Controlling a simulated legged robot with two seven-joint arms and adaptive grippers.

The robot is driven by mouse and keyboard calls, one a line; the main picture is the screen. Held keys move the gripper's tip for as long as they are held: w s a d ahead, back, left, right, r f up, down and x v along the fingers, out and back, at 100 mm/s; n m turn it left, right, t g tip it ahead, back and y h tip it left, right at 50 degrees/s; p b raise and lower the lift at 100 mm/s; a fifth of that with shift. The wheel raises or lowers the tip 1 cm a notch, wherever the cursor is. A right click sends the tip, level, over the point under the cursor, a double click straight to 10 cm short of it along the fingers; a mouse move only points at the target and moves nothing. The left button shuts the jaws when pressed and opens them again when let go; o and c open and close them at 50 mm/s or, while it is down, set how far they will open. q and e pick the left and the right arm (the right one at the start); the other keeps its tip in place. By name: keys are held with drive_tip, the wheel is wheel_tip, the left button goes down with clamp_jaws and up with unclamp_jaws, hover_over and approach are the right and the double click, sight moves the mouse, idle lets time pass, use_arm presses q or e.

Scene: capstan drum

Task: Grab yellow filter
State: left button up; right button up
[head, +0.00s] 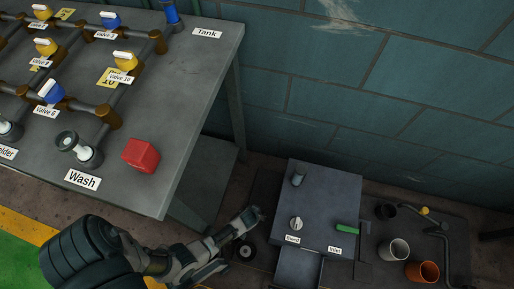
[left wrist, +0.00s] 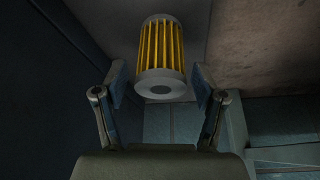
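The yellow filter (left wrist: 161,45) is a ribbed yellow cylinder with grey end caps, seen in the left wrist view. It stands out between and beyond the fingertips of my left gripper (left wrist: 160,82). The fingers are open, with a visible gap on each side of the filter. In the head view my left gripper (head: 250,219) is low beside the table, left of a grey box. I cannot make out the filter in the head view. My right gripper is not in view.
A grey table (head: 206,98) carries pipes, valves and a red block (head: 140,155). A grey box (head: 325,201) with a knob and green handle (head: 347,229) stands right of my gripper. Beyond it are a white cup (head: 394,251) and an orange cup (head: 422,272). A brick wall (head: 320,90) closes the back.

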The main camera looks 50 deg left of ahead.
use_arm(q)
drive_tip(key=c, duration=0.9)
